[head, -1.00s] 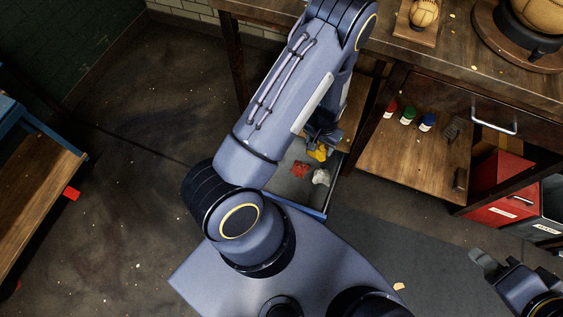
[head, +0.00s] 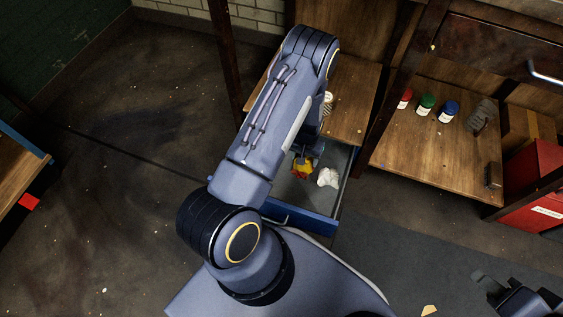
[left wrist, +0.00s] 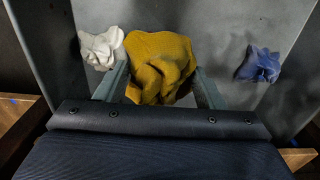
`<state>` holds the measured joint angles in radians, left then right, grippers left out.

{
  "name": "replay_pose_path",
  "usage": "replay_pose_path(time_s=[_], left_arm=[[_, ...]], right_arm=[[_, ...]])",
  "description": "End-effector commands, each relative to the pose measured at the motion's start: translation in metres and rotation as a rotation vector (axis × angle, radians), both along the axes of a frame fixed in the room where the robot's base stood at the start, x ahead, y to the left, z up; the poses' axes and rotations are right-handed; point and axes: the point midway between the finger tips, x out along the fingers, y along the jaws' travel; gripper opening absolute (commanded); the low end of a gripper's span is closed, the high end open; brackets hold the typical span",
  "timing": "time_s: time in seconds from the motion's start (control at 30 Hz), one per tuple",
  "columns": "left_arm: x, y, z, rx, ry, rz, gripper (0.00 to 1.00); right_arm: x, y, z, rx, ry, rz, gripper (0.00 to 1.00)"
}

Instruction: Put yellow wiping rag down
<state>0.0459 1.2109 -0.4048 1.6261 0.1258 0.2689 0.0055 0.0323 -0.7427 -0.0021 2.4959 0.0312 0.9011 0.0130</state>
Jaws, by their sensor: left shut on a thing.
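The yellow wiping rag (head: 305,164) is in my left gripper (head: 304,157), within the open grey drawer (head: 300,220) with a blue front. In the left wrist view the rag (left wrist: 160,62) hangs bunched between the two fingers (left wrist: 160,88), which are shut on it. Whether it touches the drawer floor I cannot tell. A red rag (head: 298,174) shows partly beside and below it in the head view. A white rag (head: 327,177) lies to its right. My right gripper (head: 487,285) is at the lower right, partly cut off; its opening is unclear.
A blue rag (left wrist: 258,65) lies in the drawer in the left wrist view. The drawer's side walls are close on both sides. Red, green and blue-capped bottles (head: 426,104) stand on the wooden shelf (head: 420,155) at right. A red bin (head: 535,190) stands further right.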

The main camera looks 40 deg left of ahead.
Motion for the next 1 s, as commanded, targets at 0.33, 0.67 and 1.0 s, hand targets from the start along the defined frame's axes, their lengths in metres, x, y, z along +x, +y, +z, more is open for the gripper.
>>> replay_pose_path(time_s=[0.33, 0.67, 1.0], left_arm=[[0.001, 0.078, -0.057, 0.000, 0.001, 0.003, 0.34], [0.002, 0.099, -0.079, 0.000, -0.001, -0.001, 0.34], [0.003, 0.105, -0.116, 0.000, -0.001, 0.000, 0.34]], right_arm=[[0.000, 0.000, -0.044, 0.000, 0.000, 0.000, 0.34], [0.000, 0.000, -0.056, 0.000, 0.001, 0.000, 0.34], [0.000, 0.000, -0.074, 0.000, 0.001, 0.000, 0.34]])
